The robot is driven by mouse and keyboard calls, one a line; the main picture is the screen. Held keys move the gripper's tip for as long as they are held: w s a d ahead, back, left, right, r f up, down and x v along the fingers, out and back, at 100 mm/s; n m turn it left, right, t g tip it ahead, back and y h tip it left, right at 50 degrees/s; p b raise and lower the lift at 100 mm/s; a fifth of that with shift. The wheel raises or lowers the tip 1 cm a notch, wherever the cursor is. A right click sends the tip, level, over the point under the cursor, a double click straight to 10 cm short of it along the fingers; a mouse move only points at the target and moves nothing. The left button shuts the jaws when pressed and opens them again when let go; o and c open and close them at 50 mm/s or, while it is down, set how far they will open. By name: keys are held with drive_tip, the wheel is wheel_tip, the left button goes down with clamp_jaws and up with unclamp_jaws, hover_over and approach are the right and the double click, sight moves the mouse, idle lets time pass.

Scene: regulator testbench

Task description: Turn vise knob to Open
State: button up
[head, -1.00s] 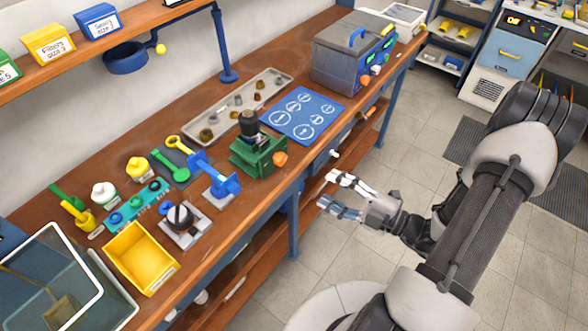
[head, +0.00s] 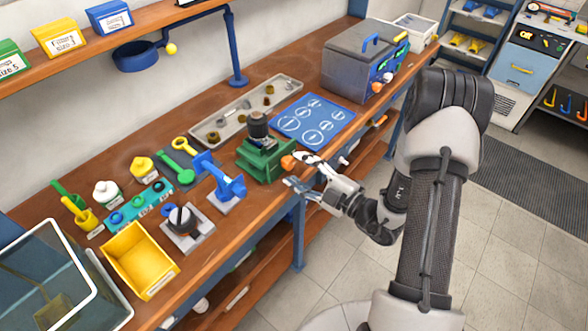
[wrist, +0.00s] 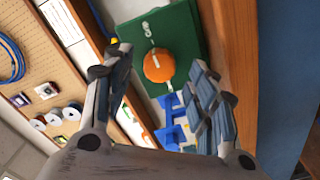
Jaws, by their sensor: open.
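The green vise (head: 262,160) stands on the wooden bench near its front edge and holds a dark cylindrical part (head: 259,126). Its orange knob (head: 288,162) sticks out toward the front. In the wrist view the orange knob (wrist: 159,65) shows in front of the green vise face (wrist: 187,35), which bears a white mark and lettering too small to read surely. My gripper (head: 296,170) is open and empty, its fingertips close to the knob. In the wrist view the knob lies between and beyond the two fingers (wrist: 160,75); I see no contact.
A blue clamp-like stand (head: 228,187) is just left of the vise. A blue mat with white circles (head: 322,113) and a parts tray (head: 232,118) lie behind it. The bench front edge runs below my gripper; open floor (head: 320,260) lies in front.

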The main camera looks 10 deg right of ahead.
drive_tip(key=shift+x, duration=1.25)
drive_tip(key=shift+c, duration=0.4)
drive_tip(key=c, duration=1)
